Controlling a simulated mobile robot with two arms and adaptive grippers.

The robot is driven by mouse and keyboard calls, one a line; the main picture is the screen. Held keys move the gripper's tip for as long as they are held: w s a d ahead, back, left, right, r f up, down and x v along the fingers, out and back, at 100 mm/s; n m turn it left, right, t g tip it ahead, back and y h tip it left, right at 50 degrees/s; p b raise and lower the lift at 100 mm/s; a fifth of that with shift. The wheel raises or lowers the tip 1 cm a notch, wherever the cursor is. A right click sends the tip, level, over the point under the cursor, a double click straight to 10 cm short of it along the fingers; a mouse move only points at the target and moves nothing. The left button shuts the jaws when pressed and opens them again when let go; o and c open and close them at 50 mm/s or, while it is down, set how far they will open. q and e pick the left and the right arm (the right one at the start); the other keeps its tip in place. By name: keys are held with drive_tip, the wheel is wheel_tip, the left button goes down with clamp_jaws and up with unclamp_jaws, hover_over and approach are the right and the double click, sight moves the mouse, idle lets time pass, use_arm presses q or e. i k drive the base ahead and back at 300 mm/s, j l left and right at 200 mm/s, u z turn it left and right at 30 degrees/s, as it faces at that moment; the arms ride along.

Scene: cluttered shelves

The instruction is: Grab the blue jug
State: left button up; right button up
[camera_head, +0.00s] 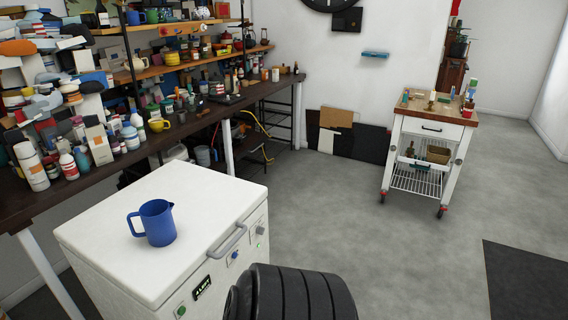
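The blue jug (158,223) stands upright on the white top of a chest-like appliance (92,234) at the lower left. Its handle points left and its spout is at the upper right of its rim. Nothing touches the jug and bare white surface surrounds it. Neither of my grippers shows in the head view. A black ribbed part, which appears to be mine, rises at the bottom centre, in front of the appliance's lower right.
A dark workbench (215,118) crowded with bottles and cups runs along the left, with packed shelves above. A wheeled cart (432,128) with items on top stands at the right. The grey floor between is clear. A dark mat (525,283) lies at the lower right.

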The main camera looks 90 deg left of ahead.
sight(156, 217)
drive_tip(key=u, duration=3.95)
drive_tip(key=i+l+u, duration=0.15)
drive_tip(key=l+u, duration=0.3)
drive_tip(key=l, duration=0.25)
drive_tip(key=l+u, duration=0.45)
drive_tip(key=l, duration=0.2)
drive_tip(key=i+l, duration=0.05)
